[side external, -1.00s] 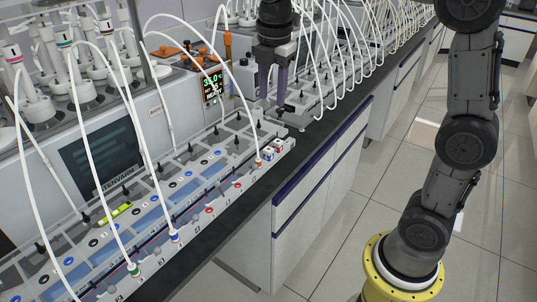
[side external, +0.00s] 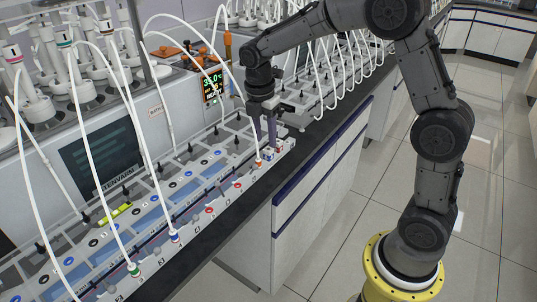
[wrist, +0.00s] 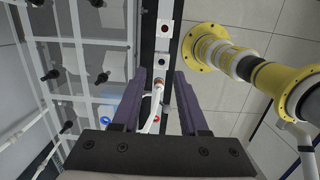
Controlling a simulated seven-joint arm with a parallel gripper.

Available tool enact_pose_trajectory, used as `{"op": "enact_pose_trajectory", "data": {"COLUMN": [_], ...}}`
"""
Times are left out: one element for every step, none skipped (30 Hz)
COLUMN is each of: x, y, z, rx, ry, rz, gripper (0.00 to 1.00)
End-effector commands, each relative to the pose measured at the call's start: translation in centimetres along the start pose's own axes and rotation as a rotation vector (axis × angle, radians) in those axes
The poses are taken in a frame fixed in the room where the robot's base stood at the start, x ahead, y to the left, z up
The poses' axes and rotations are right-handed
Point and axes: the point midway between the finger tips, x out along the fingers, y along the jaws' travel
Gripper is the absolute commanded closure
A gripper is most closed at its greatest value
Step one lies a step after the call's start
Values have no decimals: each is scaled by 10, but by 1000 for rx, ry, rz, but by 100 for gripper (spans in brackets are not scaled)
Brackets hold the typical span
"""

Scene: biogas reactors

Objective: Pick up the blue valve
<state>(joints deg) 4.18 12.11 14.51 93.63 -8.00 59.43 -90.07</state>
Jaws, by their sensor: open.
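The blue valve (side external: 174,236), a fitting with a blue collar on a white tube, stands upright on the front edge of the grey panel (side external: 130,255). My gripper (side external: 265,150) is open with fingers pointing down near the panel's right end, apart from the blue valve and to its upper right. An orange-red collared valve (side external: 258,162) is close to the fingers. In the wrist view, my open gripper (wrist: 160,76) shows a white tube and a reddish fitting (wrist: 158,84) between its fingers; contact cannot be told. I cannot make out the blue valve in the wrist view.
A green-collared valve (side external: 134,270) stands left of the blue one. White tubes (side external: 135,160) arch over the panel. A display (side external: 211,88) stands behind. Black knobs and coloured ports cover the panel.

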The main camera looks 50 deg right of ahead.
Motion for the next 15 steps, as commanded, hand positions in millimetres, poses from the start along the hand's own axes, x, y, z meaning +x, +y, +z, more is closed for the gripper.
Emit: {"op": "enact_pose_trajectory", "data": {"x": [6, 10, 16, 20, 25, 30, 35, 38, 42, 45, 47, 49, 50, 50, 50], "y": [-1, -1, -2, -2, -2, -3, -3, -2, -2, -2, -2, -2, -2, -2, -2], "z": [1, 2, 3, 4, 5, 6, 6, 6, 6, 6, 6, 6, 6, 6, 6], "rx": [0, 0, 0, 0, 0, 0, -1, -1, -1, -1, -1, -1, -1, -1, -1], "ry": [0, 0, 0, 0, 0, 0, 0, 0, 0, 0, -1, -1, -1, -1, -1], "rz": [-3, -5, -5, -6, -6, -6, -5, -4, -5, -4, -3, -3, -2, -2, -2], "gripper": [57, 57, 57, 57, 57, 57, 57, 57, 57, 57, 57, 57, 57, 57, 57]}}
